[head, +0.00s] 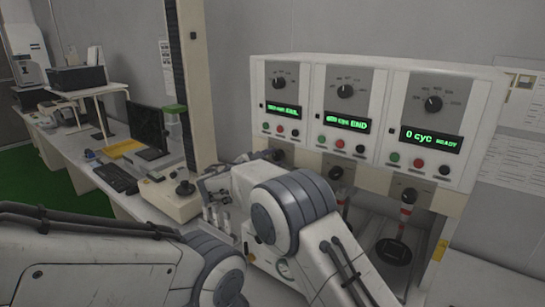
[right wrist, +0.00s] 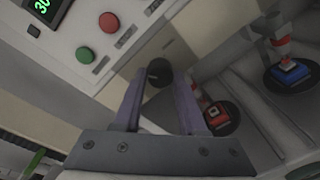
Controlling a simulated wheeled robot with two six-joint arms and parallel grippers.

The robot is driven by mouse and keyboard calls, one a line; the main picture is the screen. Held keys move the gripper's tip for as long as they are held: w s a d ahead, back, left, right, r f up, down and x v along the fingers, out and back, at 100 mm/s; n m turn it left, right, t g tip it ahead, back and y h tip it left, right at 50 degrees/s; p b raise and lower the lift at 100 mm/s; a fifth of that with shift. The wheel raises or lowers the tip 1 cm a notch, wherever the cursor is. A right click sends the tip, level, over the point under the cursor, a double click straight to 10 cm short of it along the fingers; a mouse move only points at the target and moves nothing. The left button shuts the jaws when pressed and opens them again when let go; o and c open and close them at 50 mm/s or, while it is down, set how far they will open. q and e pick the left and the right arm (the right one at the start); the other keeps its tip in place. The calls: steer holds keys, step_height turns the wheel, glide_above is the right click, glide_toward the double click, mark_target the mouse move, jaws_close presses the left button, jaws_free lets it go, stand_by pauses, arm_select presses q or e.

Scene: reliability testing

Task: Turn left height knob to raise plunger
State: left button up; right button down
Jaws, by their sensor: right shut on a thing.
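The left height knob (head: 280,155) is a small dark knob under the left panel of the white test machine (head: 232,95), partly hidden by my right arm. In the right wrist view the knob (right wrist: 159,73) sits between the purple fingers of my right gripper (right wrist: 160,85), which is shut on it. In the head view my right gripper (head: 266,156) is mostly hidden. The left plunger (right wrist: 203,93) shows only partly, behind a finger, above a red button sample (right wrist: 221,114). Whether they touch I cannot tell. My left gripper is not in view.
Middle (head: 337,173) and right (head: 409,196) height knobs sit under their panels. The right display (head: 431,139) reads "0 cyc READY". A blue button sample (right wrist: 290,72) stands in the neighbouring bay. On the left bench are a monitor (head: 149,129) and keyboard (head: 115,178).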

arm_select(q)
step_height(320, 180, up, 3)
steer(key=p, duration=0.2)
steer(key=shift+p, duration=0.35)
arm_select(e)
steer(key=n, duration=0.5)
steer(key=shift+n, duration=0.3)
steer(key=shift+c, duration=2.4)
jaws_free()
